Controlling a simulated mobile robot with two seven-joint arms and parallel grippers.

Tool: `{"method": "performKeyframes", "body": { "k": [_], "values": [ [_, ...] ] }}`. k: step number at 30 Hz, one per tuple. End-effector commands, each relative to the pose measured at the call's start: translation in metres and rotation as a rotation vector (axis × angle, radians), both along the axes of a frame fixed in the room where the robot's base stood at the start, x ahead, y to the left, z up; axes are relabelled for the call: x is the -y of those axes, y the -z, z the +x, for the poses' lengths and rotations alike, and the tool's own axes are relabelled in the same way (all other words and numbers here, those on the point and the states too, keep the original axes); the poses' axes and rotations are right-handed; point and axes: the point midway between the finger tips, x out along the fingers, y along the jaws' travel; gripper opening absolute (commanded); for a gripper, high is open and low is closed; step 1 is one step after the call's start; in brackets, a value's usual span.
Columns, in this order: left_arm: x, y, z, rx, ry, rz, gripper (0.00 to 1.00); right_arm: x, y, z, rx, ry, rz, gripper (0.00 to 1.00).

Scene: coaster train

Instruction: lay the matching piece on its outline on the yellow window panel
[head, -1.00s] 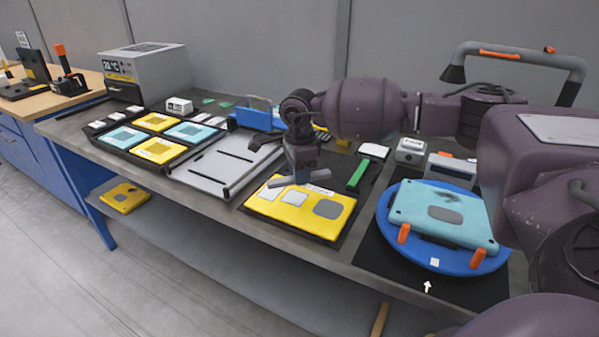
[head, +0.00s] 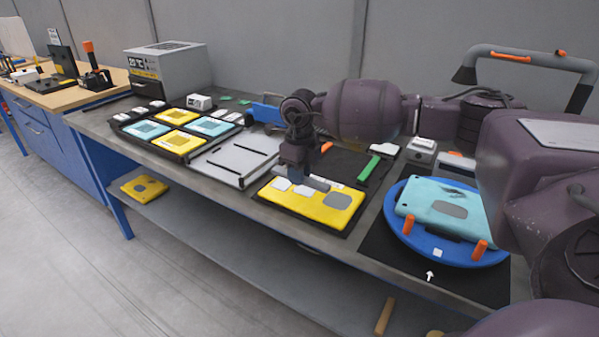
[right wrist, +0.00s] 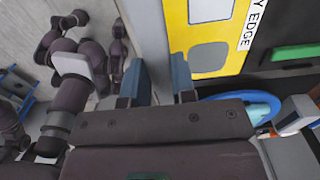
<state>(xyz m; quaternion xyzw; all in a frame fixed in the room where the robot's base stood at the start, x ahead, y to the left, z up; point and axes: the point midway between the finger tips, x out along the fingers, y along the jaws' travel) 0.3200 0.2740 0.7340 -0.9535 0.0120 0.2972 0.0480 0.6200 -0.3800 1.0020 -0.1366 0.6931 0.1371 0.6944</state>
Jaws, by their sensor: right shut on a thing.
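The yellow window panel (head: 318,209) lies flat in a dark tray near the table's front edge. My right gripper (head: 306,178) is over the back part of the panel, shut on a flat grey piece (head: 318,184). The piece is seen nearly edge-on, so its shape is unclear, and I cannot tell whether it touches the panel. In the right wrist view my right fingers (right wrist: 160,82) point towards the table edge beside the panel. My left gripper is not seen.
A blue turntable (head: 398,237) with orange posts carries a cyan panel (head: 470,228) on the right. A green strip (head: 370,168) lies behind the yellow panel. A grey fixture plate (head: 230,160) and a tray of yellow and cyan panels (head: 165,147) stand to the left.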

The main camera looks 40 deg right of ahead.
Motion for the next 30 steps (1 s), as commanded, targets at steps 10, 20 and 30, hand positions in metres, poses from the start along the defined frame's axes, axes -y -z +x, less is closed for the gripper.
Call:
{"method": "performKeyframes", "body": {
  "k": [10, 20, 30],
  "values": [
    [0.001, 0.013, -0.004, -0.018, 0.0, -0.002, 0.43, 0.0, 0.027, -0.001, -0.006, -0.002, -0.001, 0.01],
    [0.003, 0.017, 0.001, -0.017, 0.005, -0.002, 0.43, 0.0, 0.054, -0.001, -0.007, -0.003, 0.0, 0.01],
    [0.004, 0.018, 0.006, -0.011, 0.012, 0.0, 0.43, 0.0, 0.071, 0.0, -0.001, -0.003, 0.0, 0.01]
  ]
}}
